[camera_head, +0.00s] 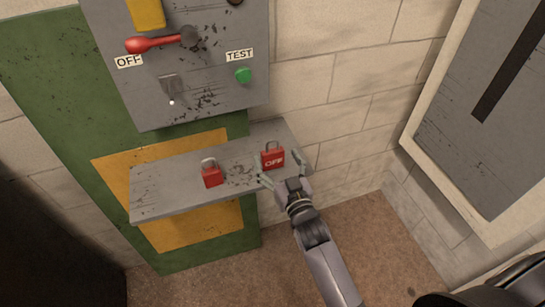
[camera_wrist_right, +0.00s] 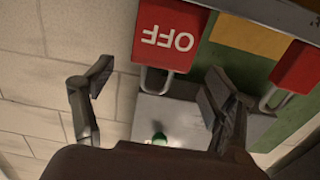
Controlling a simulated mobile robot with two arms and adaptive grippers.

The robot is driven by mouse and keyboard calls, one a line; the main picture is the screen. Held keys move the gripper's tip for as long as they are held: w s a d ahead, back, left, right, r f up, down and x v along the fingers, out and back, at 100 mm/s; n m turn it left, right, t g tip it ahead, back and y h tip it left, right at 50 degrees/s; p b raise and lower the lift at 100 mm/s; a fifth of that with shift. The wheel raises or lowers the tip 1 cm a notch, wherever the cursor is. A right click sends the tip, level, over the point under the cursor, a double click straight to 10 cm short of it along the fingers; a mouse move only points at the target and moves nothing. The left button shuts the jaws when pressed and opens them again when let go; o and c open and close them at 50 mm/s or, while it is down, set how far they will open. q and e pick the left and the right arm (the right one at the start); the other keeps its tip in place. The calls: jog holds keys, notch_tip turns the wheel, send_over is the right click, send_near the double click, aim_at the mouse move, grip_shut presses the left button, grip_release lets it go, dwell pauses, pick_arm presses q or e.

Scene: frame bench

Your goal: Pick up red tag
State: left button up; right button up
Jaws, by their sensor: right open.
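The red tag (camera_head: 272,160), marked OFF and with a metal shackle on top, stands on the right part of the grey shelf (camera_head: 158,190). My right gripper (camera_head: 281,169) is open at the shelf's right end, with its fingertips spread close to either side of the tag. In the right wrist view the red tag (camera_wrist_right: 165,38) shows upside down, ahead of and between the spread fingers of the right gripper (camera_wrist_right: 157,85). I see no clear contact. My left gripper is not in view.
A red padlock (camera_head: 212,177) stands left of the tag; it also shows in the right wrist view (camera_wrist_right: 298,68). A grey panel (camera_head: 205,95) with a red lever (camera_head: 150,44) and green button (camera_head: 243,75) hangs above the shelf.

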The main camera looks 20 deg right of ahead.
aim_at(274, 154)
jog(key=w, duration=0.4)
jog(key=shift+f, duration=0.15)
jog(key=shift+c, duration=0.3)
jog(key=c, duration=1.2)
